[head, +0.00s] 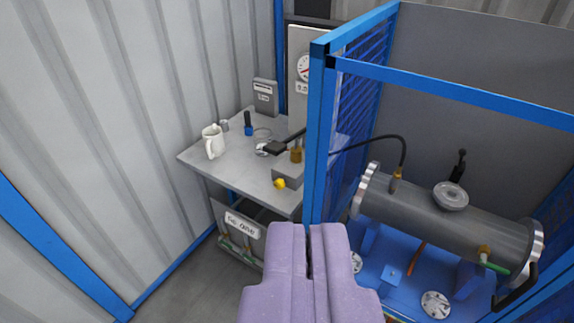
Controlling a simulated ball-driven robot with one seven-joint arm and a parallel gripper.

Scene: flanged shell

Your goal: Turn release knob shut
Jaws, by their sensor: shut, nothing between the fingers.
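A small yellow knob (280,183) sits at the front of a grey block (289,174) on the bench; it looks like the release knob, but I cannot read how far it is turned. A brass cylinder (296,155) and a black lever (283,146) are on the block. My gripper (310,232) with purple fingers is at the bottom centre, pointing forward, shut and empty. In the picture it is below and right of the knob, apart from it. Nothing hides the knob.
A blue frame post (318,130) stands right of the block. Floor (195,283) is clear at lower left.

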